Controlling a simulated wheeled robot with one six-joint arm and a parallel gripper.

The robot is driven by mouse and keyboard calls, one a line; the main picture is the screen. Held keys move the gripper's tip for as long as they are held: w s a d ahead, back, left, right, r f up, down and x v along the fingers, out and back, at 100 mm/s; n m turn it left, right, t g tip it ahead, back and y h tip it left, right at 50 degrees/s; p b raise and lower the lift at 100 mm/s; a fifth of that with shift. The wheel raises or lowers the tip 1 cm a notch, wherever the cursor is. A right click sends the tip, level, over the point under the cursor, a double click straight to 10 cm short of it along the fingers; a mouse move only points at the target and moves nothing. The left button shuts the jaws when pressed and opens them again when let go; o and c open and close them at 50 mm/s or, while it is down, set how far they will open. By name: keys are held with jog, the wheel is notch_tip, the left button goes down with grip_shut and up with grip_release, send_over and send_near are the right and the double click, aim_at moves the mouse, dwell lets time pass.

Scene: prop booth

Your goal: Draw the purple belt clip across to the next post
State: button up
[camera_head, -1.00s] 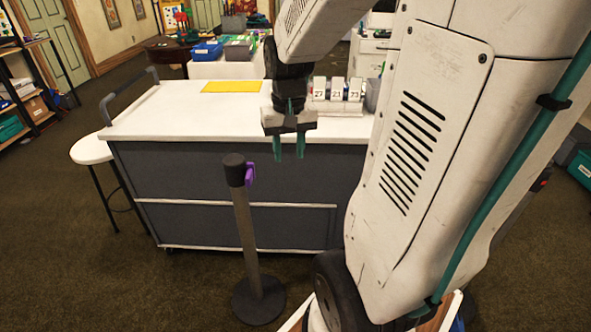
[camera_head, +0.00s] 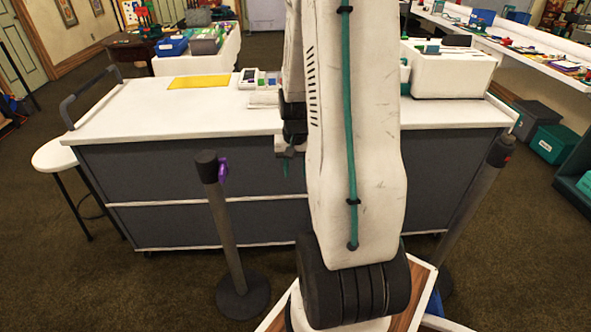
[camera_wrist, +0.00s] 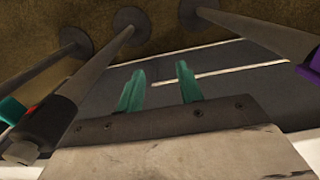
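In the wrist view a red-marked post (camera_wrist: 80,88) is at the left. My gripper (camera_wrist: 160,74) has its two teal fingers apart with nothing between them. In the head view my gripper (camera_head: 290,166) is right of the clip, partly hidden by my arm.
A grey cart with a white top (camera_head: 140,112) stands behind the posts, bearing a yellow mat (camera_head: 199,81) and a white bin (camera_head: 452,72). A stool (camera_head: 60,156) is at the left. A further post (camera_wrist: 38,75) shows in the wrist view.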

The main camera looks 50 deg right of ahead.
jog(key=shift+f, duration=0.3)
grip_shut()
dwell(1.2)
grip_release()
notch_tip(320, 180, up, 8)
dwell(0.5)
jog(key=shift+f, duration=0.1)
